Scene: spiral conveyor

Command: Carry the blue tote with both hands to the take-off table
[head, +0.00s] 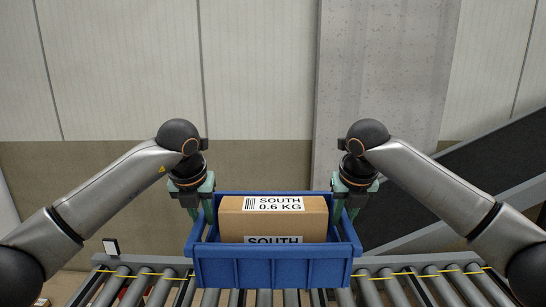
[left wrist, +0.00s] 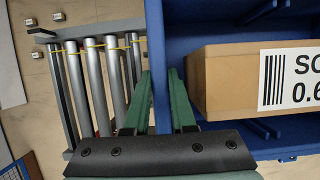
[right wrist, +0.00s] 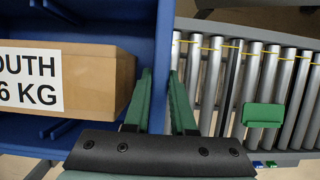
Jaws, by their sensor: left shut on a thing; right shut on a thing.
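The blue tote (head: 270,272) is in the middle of the head view, in front of me, with a cardboard box (head: 232,227) labelled "SOUTH 0.6 KG" inside it. My left gripper (head: 207,215) is shut on the tote's left wall; in the left wrist view its green fingers (left wrist: 163,105) straddle the blue wall (left wrist: 158,60). My right gripper (head: 340,210) is shut on the right wall; in the right wrist view its green fingers (right wrist: 160,105) straddle that wall (right wrist: 162,50). The tote looks level above the rollers; I cannot tell whether it touches them. The take-off table cannot be made out.
A roller conveyor (head: 420,286) with a yellow line runs below and to both sides of the tote. A dark sloping belt (head: 440,195) rises at the right. A concrete pillar (head: 385,70) and a panelled wall (head: 265,65) stand behind.

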